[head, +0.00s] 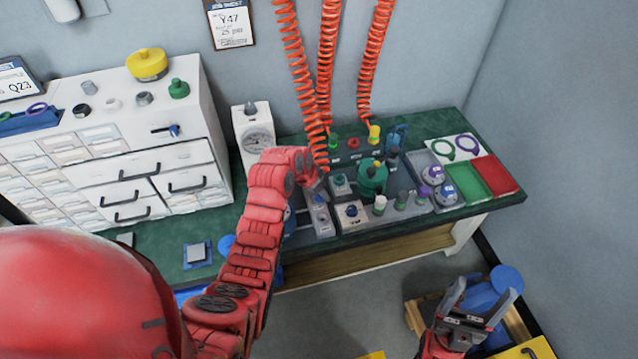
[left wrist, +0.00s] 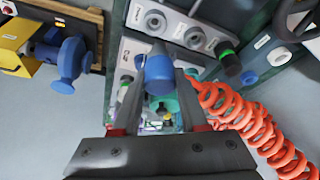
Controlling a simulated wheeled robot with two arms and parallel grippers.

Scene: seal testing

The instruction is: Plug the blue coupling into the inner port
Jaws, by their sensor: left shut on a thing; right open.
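The blue coupling (left wrist: 159,70) is between the fingertips of my left gripper (left wrist: 158,88), which is shut on it. In the left wrist view its end points at a pale panel (left wrist: 138,48) with round grey ports, one at the top (left wrist: 155,21) and one to its right (left wrist: 194,38). The coupling looks apart from both. I cannot tell which port is the inner one. In the head view my left arm hides the coupling and most of this panel. My right gripper (head: 478,302) is open and empty, low at the right, in front of the bench.
Orange coiled hoses (head: 326,60) hang over the green bench (head: 400,232); one coil (left wrist: 255,125) runs close beside my left gripper. A yellow coupling (head: 374,134), green fixture (head: 371,178) and trays (head: 467,178) crowd the bench right of my arm.

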